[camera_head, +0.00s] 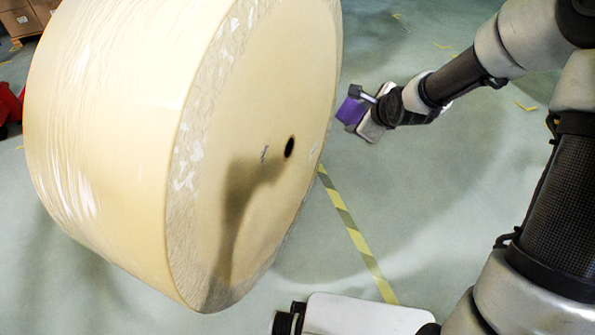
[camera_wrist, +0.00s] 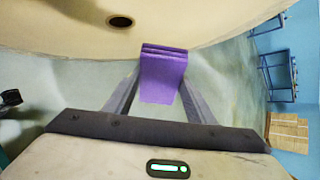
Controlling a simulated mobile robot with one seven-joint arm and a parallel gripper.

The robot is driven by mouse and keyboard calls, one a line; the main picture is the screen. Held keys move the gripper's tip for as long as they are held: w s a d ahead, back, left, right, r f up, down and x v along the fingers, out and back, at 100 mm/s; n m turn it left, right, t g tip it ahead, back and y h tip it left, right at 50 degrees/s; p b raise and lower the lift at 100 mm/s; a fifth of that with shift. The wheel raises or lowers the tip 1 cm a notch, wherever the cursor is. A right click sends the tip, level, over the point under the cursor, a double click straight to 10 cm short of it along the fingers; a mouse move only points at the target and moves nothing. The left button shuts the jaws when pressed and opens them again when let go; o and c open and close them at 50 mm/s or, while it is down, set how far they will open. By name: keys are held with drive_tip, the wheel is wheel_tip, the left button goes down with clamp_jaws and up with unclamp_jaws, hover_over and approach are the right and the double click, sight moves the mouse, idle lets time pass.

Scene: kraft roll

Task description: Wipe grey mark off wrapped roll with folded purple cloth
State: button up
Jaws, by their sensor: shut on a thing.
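The wrapped roll (camera_head: 110,120) is large and cream, under clear film, and fills the left of the head view. Its flat end face (camera_head: 270,90) has a dark core hole (camera_head: 289,147), and a small grey mark (camera_head: 264,154) shows just left of the hole. My gripper (camera_head: 359,102) is shut on the folded purple cloth (camera_head: 350,111), to the right of the roll's edge with floor showing between. In the wrist view the cloth (camera_wrist: 163,75) sticks out between both fingers, its far end overlapping the roll's rim (camera_wrist: 110,50). The grey mark is not seen there.
A dark, soft-edged arm-shaped shadow lies on the face below the hole. Yellow-black floor tape (camera_head: 357,238) runs beside the roll. Cardboard boxes (camera_head: 22,20) and a red object (camera_head: 9,105) are at far left. Blue racks (camera_wrist: 277,72) and a carton stack (camera_wrist: 287,132) stand right.

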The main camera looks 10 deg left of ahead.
drive_tip(key=s+a+f+n+g+y, duration=0.1)
drive_tip(key=s+a+f+n+y, duration=0.2)
drive_tip(key=s+a+f+y, duration=0.3)
drive_tip(key=s+a+f+n+g+y, duration=0.1)
drive_tip(key=s+a+f+n+y, duration=0.25)
drive_tip(key=a+f, duration=0.45)
drive_tip(key=a+r+b, duration=0.1)
drive_tip(key=a, duration=0.5)
drive_tip(key=shift+w+b, duration=0.35)
drive_tip(key=shift+b, duration=0.05)
drive_tip(key=shift+w+a+m+h, duration=0.2)
drive_tip(key=shift+a+m+h, duration=0.05)
drive_tip(key=shift+a, duration=0.75)
drive_tip(key=shift+w, duration=0.1)
drive_tip(key=shift+w+d, duration=0.25)
drive_tip(key=shift+w, duration=0.6)
drive_tip(key=shift+w+d, duration=0.25)
drive_tip(key=shift+w, duration=0.6)
drive_tip(key=shift+w+d, duration=0.15)
drive_tip(key=shift+w, duration=0.75)
drive_tip(key=shift+w+d, duration=0.1)
drive_tip(key=shift+w, duration=0.8)
drive_tip(key=shift+r, duration=0.1)
